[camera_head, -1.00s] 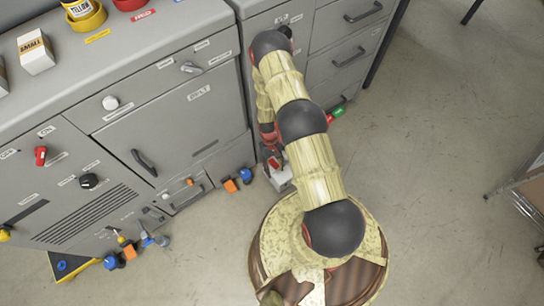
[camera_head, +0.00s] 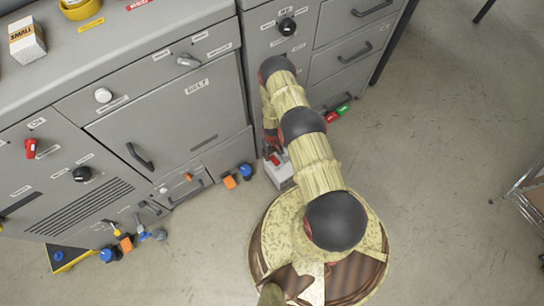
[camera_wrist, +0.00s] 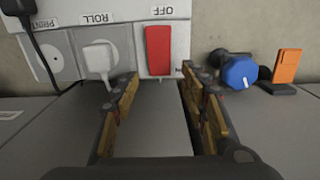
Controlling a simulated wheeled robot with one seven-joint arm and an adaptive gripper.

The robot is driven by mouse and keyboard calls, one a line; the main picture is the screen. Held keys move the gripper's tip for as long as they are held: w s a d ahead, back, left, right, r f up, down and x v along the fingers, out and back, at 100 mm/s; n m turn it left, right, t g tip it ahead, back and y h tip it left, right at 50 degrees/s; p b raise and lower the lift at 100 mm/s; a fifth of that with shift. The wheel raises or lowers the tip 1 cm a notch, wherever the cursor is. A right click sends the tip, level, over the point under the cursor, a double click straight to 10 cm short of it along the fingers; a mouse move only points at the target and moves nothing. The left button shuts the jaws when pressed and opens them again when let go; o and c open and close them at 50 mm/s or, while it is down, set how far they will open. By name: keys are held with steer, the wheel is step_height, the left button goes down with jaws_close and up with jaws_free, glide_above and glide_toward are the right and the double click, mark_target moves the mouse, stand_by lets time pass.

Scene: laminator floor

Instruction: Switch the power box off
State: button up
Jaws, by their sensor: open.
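The power box (camera_wrist: 120,42) is pale grey and fills the upper part of the wrist view, its lettering upside down. A red switch (camera_wrist: 158,50) sits by the OFF label, beside a white plug (camera_wrist: 98,58) by the ROLL label. A black plug with a cord is at the PRINT label. My gripper (camera_wrist: 160,78) is open, its fingers on either side of the switch in the picture, with nothing between them. I cannot tell whether they touch the box. In the head view the box (camera_head: 283,172) is on the floor by the cabinets, partly hidden by my arm.
A blue knob-like piece (camera_wrist: 240,73) and an orange piece (camera_wrist: 287,66) lie right of the box in the wrist view. Grey cabinets (camera_head: 165,125) stand behind and left in the head view. Red and green pieces (camera_head: 338,112) lie right of my arm.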

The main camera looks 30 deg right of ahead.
mark_target(272, 157)
steer(key=shift+f+b, duration=0.45)
steer(key=shift+f, duration=1.1)
steer(key=shift+c, duration=0.7)
jaws_close()
